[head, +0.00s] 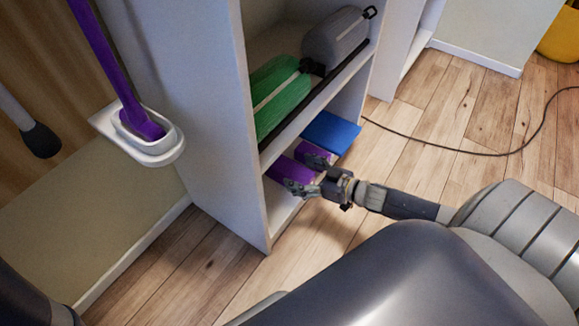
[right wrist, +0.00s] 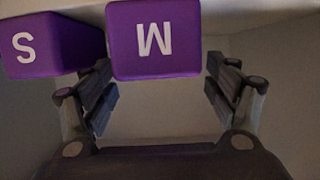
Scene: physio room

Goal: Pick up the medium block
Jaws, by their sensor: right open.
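The medium block (right wrist: 153,40) is purple with a white M, upside down in the right wrist view. It is at the top, ahead of the gap between my right gripper's fingers. A purple block marked S (right wrist: 50,48) sits close on its left, partly behind the left finger. In the head view, purple shapes show on the low shelf, partly hidden by my right gripper (head: 308,174), with no letters readable. This gripper is open and empty, reaching in from the right at the shelf's front; it also shows in the right wrist view (right wrist: 158,90). My left gripper is not seen.
The white shelf unit (head: 213,120) has a side wall left of the gripper. A green roll (head: 277,97) and a grey roll (head: 335,37) lie on the shelf above. A blue item (head: 331,132) lies behind the purple shapes. A black cable (head: 470,152) crosses the wooden floor.

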